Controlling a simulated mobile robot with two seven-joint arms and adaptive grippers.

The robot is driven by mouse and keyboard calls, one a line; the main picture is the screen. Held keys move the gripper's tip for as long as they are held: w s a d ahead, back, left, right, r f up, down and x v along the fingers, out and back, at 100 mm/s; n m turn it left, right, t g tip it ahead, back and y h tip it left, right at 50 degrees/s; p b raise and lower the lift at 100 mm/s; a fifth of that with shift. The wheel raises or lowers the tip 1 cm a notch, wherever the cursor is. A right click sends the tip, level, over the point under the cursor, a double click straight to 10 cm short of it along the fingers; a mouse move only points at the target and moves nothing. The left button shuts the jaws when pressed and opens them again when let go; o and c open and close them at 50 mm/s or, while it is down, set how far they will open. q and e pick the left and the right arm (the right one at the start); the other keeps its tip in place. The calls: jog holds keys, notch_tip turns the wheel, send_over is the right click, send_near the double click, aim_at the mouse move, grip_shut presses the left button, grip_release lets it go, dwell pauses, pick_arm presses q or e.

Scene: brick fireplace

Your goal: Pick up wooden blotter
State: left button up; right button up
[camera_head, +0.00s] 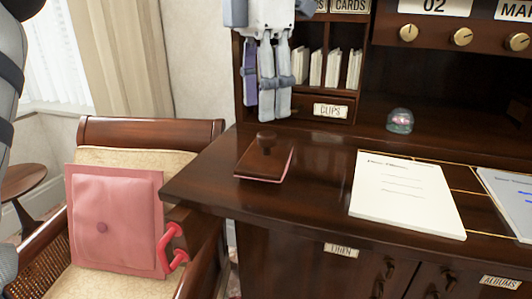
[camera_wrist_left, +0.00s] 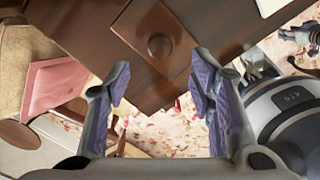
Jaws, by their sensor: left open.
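The wooden blotter (camera_head: 264,160) lies on the left end of the desk top, dark brown with a round knob on top and a pinkish edge below. My left gripper (camera_head: 268,108) hangs above and behind it in the head view, fingers pointing down, open and empty. In the left wrist view the blotter (camera_wrist_left: 150,28) shows with its knob beyond and between the spread fingers of the gripper (camera_wrist_left: 160,75), not touched. A small grey mechanical part at the upper right of that view may be my right gripper; its fingers are unclear.
White paper sheets (camera_head: 408,193) lie on the desk (camera_head: 310,215) to the right of the blotter. A small glass dome (camera_head: 400,121) stands farther back. Pigeonholes with envelopes (camera_head: 333,68) rise behind. A chair (camera_head: 150,133) with a pink cushion (camera_head: 120,205) stands left of the desk.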

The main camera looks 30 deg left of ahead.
aim_at(267, 133)
pick_arm(q)
jog(key=f, duration=0.6)
jog(key=shift+w+d+f, duration=0.2)
jog(key=shift+w+f, duration=0.15)
jog(key=shift+w, duration=0.05)
grip_shut()
